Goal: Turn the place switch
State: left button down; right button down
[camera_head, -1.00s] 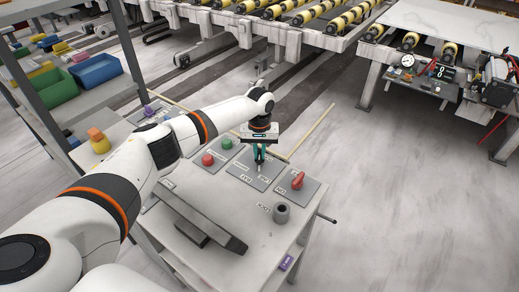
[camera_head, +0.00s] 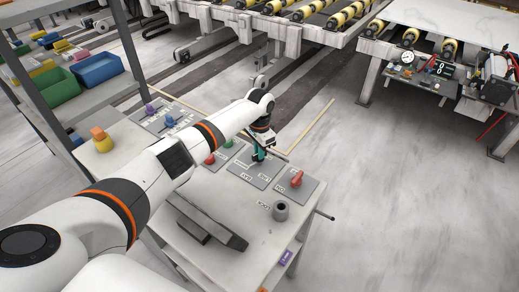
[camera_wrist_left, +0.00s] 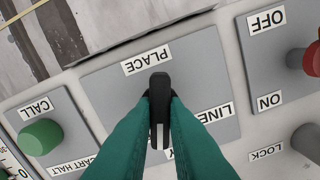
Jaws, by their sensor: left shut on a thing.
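The place switch has a black handle (camera_wrist_left: 160,100) on a grey panel (camera_wrist_left: 200,62) marked PLACE at one edge and LINE on the opposite side. Another label there is partly hidden by a finger. The panel also shows in the head view (camera_head: 273,166) on the white console, where the handle is mostly hidden. My left gripper (camera_head: 257,157) comes down on this panel, tilted. In the left wrist view its teal fingers (camera_wrist_left: 160,115) are shut on the black handle, one on each side. My right gripper is in neither view.
Next to the panel are a red OFF/ON knob (camera_head: 296,178), a grey LOCK cylinder (camera_head: 281,210), a green button (camera_head: 228,142) and a red button (camera_head: 210,158). Left are a blue knob (camera_head: 170,121) and an orange-yellow object (camera_head: 101,141). Floor right of the console is clear.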

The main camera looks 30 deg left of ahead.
pick_arm(q)
jog(key=m, duration=0.4)
jog(key=shift+m, duration=0.4)
jog(key=shift+r, duration=0.1)
jog(key=c, duration=1.4)
grip_release()
jog(key=shift+c, duration=0.2)
notch_tip(320, 180, up, 12)
jog(key=b, duration=0.2)
jog(key=shift+b, duration=0.3)
